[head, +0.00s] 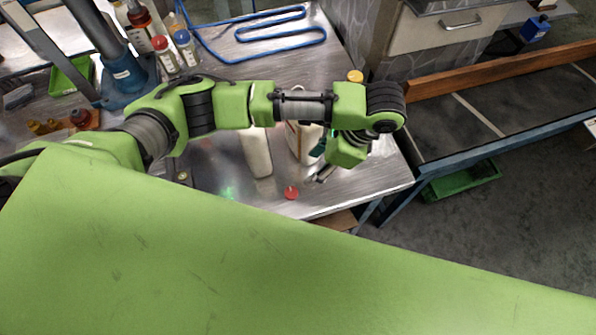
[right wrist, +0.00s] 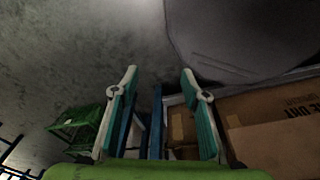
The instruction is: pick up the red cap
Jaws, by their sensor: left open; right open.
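The red cap (head: 291,192) lies on the metal table near its front edge in the head view. My left gripper (head: 322,175) is open, low over the table to the right of the cap and apart from it. Its fingers are small and partly hidden by my green wrist. A white bottle (head: 258,155) stands left of the gripper, behind the cap. A whitish container (head: 303,145) stands behind the cap, partly hidden by my arm. My right gripper (right wrist: 159,90) is open and empty in the right wrist view, its two fingers wide apart.
The metal table (head: 340,195) ends close in front of the cap. A yellow cap (head: 355,76) shows behind my arm. Several bottles stand at the back left beside a blue stand (head: 128,82). A cardboard box (right wrist: 275,135) shows beyond my right gripper.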

